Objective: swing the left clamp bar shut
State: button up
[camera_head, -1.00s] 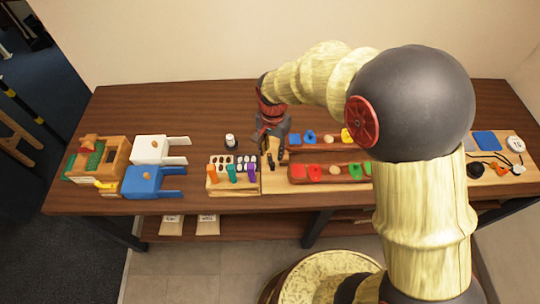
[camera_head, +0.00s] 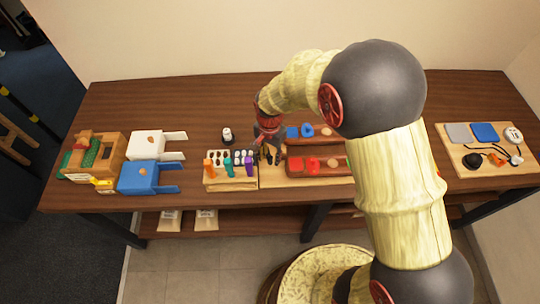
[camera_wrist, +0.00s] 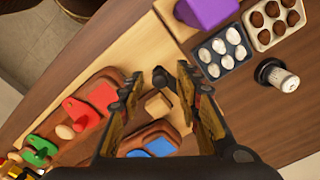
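I cannot pick out the left clamp bar with certainty. A wooden fixture (camera_head: 112,150) with green parts and a small brown top piece stands at the table's far left. A small yellow bar (camera_head: 102,182) lies along its front edge; I cannot tell whether it is a clamp bar. My gripper (camera_head: 268,155) is well to the right of the fixture, pointing down at the middle of the table. In the wrist view my gripper (camera_wrist: 160,75) has its fingers apart, above a pale board (camera_wrist: 141,48) and a small tan block (camera_wrist: 158,104). Nothing shows gripped.
White (camera_head: 146,144) and blue (camera_head: 138,177) two-pronged blocks stand right of the fixture. A rack with coloured pegs (camera_head: 229,184), a small dark-and-white cylinder (camera_head: 227,136) and red-brown trays (camera_head: 299,166) are near my gripper. A board with cables (camera_head: 472,165) lies far right.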

jog(key=shift+c, duration=0.8)
grip_shut()
jog(key=shift+d+n, duration=0.15)
jog(key=shift+n, duration=0.15)
jog(key=n, duration=0.1)
jog(key=d+n+p, duration=0.1)
jog(key=n, duration=0.1)
jog(key=shift+w+d, duration=0.3)
jog(key=n, duration=0.2)
jog(key=w+d+n, duration=0.1)
jog(key=n, duration=0.1)
jog(key=shift+d, duration=0.2)
jog(key=w+n, duration=0.1)
jog(key=n, duration=0.1)
jog(key=w+d+n+p, duration=0.1)
jog(key=n, duration=0.1)
jog(key=shift+n, duration=0.3)
jog(key=shift+w+d+n, duration=0.15)
jog(key=shift+w+n, duration=0.25)
jog(key=shift+n, duration=0.5)
jog(key=shift+w+d+n, duration=0.1)
jog(key=shift+w+n, duration=0.3)
jog(key=shift+n, duration=0.5)
jog(key=shift+w, duration=0.1)
